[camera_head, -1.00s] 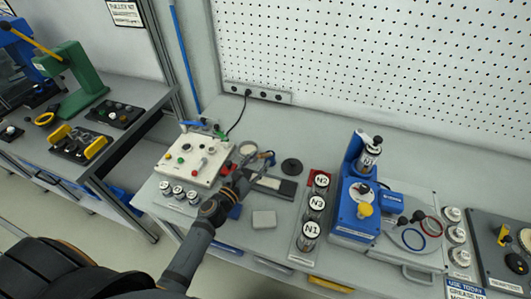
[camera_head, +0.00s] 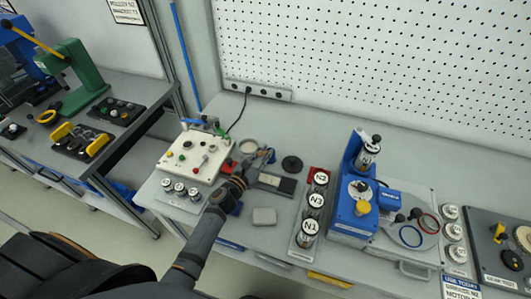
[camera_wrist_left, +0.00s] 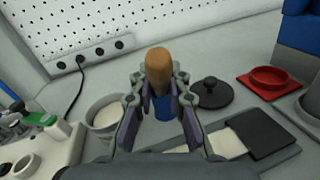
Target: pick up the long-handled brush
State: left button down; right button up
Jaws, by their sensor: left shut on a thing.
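My left gripper (camera_head: 260,159) is over the bench, between the white button box and the black round lid. In the left wrist view, my left gripper (camera_wrist_left: 160,97) is shut on the brush (camera_wrist_left: 158,66), its two fingers on either side of it. The brush shows a rounded brown wooden end above, and blue shows below it between the fingers. The fingers hide its middle, and I cannot tell whether its lower end touches the bench. My right gripper is not in view.
A grey cup (camera_wrist_left: 104,112) stands just left of the fingers, and a black lid (camera_head: 292,164) lies to the right.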

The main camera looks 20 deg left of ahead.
pick_arm(q)
jog(key=shift+r, duration=0.1)
jog(key=shift+r, duration=0.2)
notch_tip(320, 180, up, 3)
jog(key=shift+f+p, duration=0.1)
jog(key=shift+p, duration=0.95)
jog(key=s+d+r+p, duration=0.2)
jog(key=s+r, duration=0.7)
jog(key=s, duration=0.4)
jog(key=shift+s+d+r, duration=0.35)
jog(key=shift+r, duration=0.05)
